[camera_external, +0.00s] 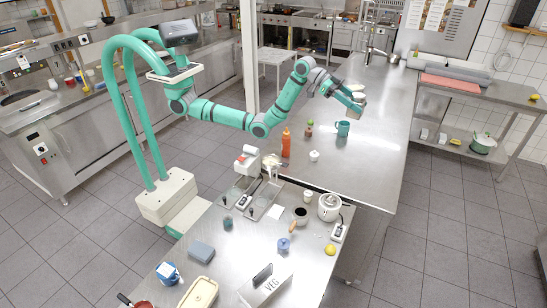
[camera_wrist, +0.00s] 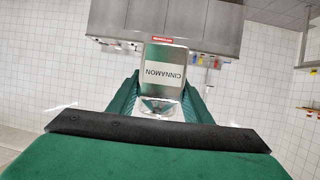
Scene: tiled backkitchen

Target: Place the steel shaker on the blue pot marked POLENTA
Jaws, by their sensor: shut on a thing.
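My gripper (camera_wrist: 160,104) is shut on a steel shaker (camera_wrist: 165,68) with a white CINNAMON label, which reads upside down in the wrist view. In the external view my gripper (camera_external: 351,99) is held out above the long steel table, with the shaker (camera_external: 359,97) at its tip. A small blue lidded pot (camera_external: 285,244) stands on the near steel table. A blue and white container (camera_external: 169,273) stands at that table's left. No POLENTA marking can be read on either, so I cannot tell which is the pot.
Below my gripper are a teal mug (camera_external: 343,128), an orange bottle (camera_external: 286,143) and a small white pot (camera_external: 314,155). The near table (camera_external: 235,265) also holds a VEG box (camera_external: 266,286), a white appliance (camera_external: 329,206) and a lemon (camera_external: 330,250). The long table's right side is clear.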

